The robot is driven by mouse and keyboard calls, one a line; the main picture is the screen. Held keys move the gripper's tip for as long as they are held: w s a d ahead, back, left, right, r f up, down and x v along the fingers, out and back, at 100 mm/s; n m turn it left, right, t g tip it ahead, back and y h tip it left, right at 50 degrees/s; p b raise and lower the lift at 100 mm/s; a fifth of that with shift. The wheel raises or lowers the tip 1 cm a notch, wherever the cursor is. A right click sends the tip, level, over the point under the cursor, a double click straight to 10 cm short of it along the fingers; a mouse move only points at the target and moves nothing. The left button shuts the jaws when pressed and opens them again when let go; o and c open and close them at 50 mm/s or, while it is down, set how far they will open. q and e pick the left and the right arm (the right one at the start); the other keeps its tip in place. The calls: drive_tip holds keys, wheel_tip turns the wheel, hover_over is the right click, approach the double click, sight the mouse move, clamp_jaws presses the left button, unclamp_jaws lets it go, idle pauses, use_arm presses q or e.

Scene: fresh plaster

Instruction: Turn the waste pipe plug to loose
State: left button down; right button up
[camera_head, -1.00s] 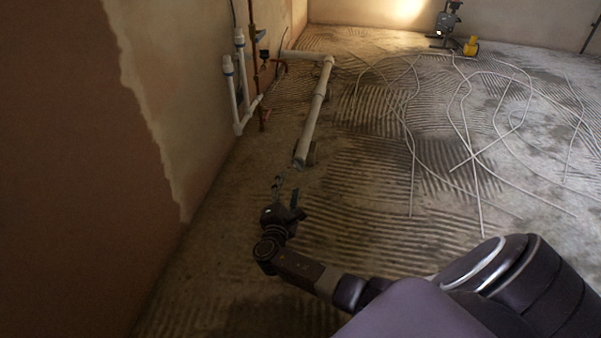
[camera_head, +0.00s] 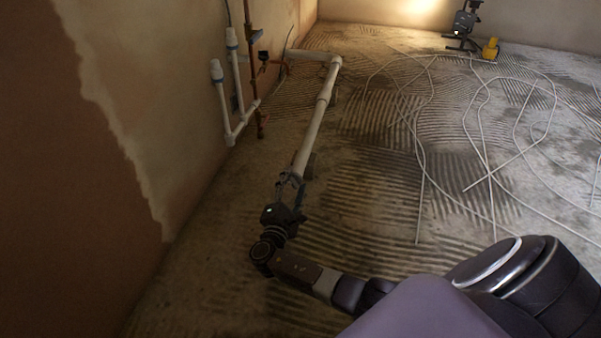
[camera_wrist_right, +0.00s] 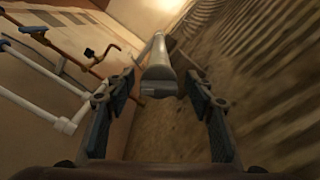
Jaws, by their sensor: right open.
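The white waste pipe (camera_head: 318,117) runs along the floor toward me, and its near end lies just beyond my right gripper (camera_head: 290,182). In the right wrist view the plug end (camera_wrist_right: 158,88) of the pipe faces the camera, with a small ridge across it. My right gripper (camera_wrist_right: 160,112) is open, with one finger on each side of the plug end in that view. I see no contact between the fingers and the plug. In the head view the gripper partly hides the pipe end. My left gripper is not in view.
White upright pipes (camera_head: 235,85) and a copper pipe (camera_head: 252,60) stand along the left wall. Loose pale cables (camera_head: 480,130) lie over the ridged floor to the right. A work lamp (camera_head: 463,25) and a yellow object (camera_head: 491,48) stand at the back.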

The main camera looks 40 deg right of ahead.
drive_tip(key=shift+w+d, duration=0.1)
drive_tip(key=shift+c, duration=0.5)
drive_tip(key=c, duration=1)
drive_tip(key=shift+r, duration=0.1)
